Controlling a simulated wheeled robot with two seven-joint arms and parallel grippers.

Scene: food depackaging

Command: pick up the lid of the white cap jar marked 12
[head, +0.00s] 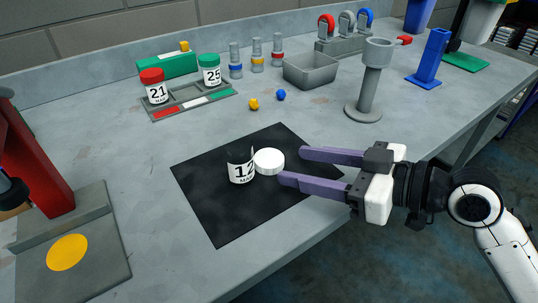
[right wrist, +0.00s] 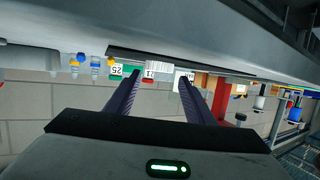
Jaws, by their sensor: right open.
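My left gripper is not clearly in view.
Behind the mat, a grey tray (head: 193,102) holds a red-capped jar 21 (head: 155,86) and a green-capped jar 25 (head: 209,70). A grey pedestal (head: 369,93) stands behind my right gripper. A grey bin (head: 311,70) is farther back. A red fixture (head: 38,165) stands left.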

